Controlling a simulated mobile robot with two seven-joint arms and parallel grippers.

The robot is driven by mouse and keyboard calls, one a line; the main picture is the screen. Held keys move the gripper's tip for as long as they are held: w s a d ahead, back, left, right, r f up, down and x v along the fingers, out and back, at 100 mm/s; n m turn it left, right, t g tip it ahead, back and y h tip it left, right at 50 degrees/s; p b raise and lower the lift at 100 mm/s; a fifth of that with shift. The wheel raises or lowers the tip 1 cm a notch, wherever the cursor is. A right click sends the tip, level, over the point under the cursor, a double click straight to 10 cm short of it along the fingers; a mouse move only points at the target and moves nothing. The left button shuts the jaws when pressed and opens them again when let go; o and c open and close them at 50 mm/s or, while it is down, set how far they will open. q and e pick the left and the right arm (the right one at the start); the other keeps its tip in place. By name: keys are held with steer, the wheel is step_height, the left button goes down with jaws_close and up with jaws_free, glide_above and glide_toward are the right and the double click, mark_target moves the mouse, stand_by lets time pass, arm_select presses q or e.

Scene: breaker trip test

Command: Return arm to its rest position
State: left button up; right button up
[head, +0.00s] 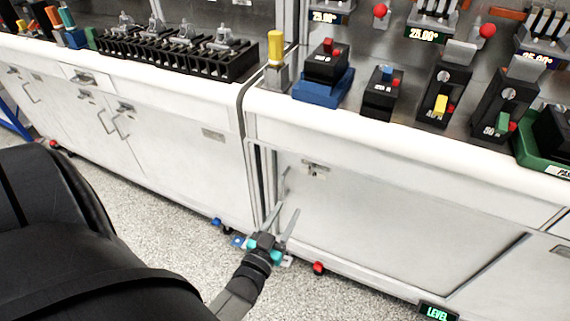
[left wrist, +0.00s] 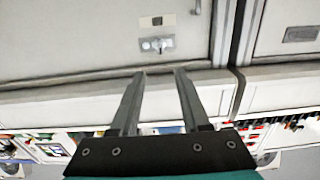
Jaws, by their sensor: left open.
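My left gripper (head: 284,220) is low in front of the white cabinet doors in the head view. Its two fingers are spread apart with nothing between them. In the left wrist view the open fingers (left wrist: 155,75) point toward a white cabinet front with a small metal latch (left wrist: 157,44). I cannot tell whether a fingertip touches the cabinet. My right gripper is not in view.
A white bench (head: 350,125) with rounded front edge runs across the view. On it stand a blue-based block with a red button (head: 325,62), black switch units (head: 383,90) and a green tray (head: 535,150).

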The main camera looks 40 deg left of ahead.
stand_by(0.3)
arm_select(q)
steer(key=s+d+f+m+g+h+p, duration=0.35)
steer(key=s+d+f+g+p, duration=0.55)
steer(key=s+f, duration=0.4)
steer(key=s+f+m+g+p, duration=0.1)
steer(key=s+g+p, duration=0.4)
steer(key=s, duration=1.5)
steer(key=shift+d+f+g+h+p, duration=0.15)
steer(key=shift+f+g+h+p, duration=0.3)
steer(key=shift+f+g, duration=0.6)
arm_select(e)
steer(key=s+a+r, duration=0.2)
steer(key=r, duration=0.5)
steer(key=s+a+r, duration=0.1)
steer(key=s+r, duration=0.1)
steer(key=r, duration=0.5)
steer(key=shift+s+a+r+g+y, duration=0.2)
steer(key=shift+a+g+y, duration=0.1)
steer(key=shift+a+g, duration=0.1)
arm_select(q)
steer(key=shift+r+m, duration=0.2)
steer(key=shift+m, duration=0.05)
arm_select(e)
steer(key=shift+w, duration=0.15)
arm_select(q)
steer(key=shift+c, duration=0.3)
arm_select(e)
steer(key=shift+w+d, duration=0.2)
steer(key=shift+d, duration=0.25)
